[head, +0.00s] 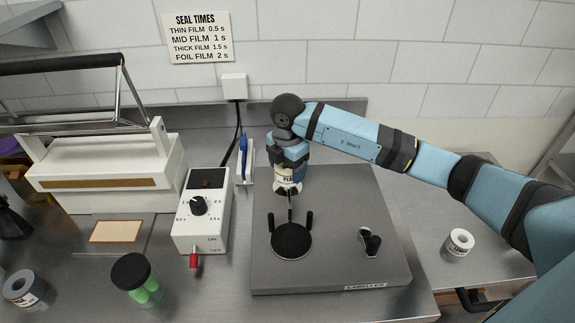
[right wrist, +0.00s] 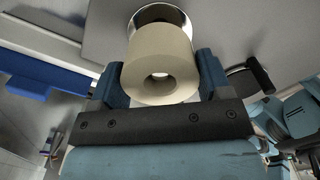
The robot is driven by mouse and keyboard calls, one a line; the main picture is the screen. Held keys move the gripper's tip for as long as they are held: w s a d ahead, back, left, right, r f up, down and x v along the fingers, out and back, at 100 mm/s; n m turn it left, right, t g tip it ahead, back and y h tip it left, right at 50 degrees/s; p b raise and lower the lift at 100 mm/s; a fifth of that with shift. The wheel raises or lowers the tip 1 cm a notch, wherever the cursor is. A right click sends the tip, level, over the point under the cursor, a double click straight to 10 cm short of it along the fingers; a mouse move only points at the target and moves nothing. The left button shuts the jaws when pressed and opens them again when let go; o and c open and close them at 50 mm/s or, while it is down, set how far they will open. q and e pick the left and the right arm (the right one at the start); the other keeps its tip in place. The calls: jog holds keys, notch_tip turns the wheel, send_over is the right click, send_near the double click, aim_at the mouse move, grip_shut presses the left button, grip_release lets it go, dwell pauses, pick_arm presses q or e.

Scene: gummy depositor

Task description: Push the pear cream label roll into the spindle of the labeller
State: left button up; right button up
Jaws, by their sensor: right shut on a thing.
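My right gripper (head: 288,162) is over the back of the grey labeller (head: 340,200), pointing down. It is shut on a cream label roll (head: 285,177), with part of a printed label showing. In the right wrist view the roll (right wrist: 158,55) sits between the two fingers, its round hole facing the camera. Its far end is at a shiny round plate (right wrist: 170,12) on the grey top. The spindle is not clearly visible behind the roll, so I cannot tell how far the roll is on it. My left gripper is not in view.
A black disc with upright posts (head: 291,241) and a black knob (head: 371,242) stand on the labeller. A control box (head: 184,226) and a blue-handled item (head: 244,160) are close left. A green-filled jar (head: 140,287) stands front left.

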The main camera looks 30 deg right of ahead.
jog(key=shift+f+b, duration=0.7)
jog(key=shift+f, duration=0.6)
jog(key=o, duration=1.3)
jog(key=shift+o, duration=0.2)
jog(key=shift+r, duration=0.4)
notch_tip(320, 180, up, 13)
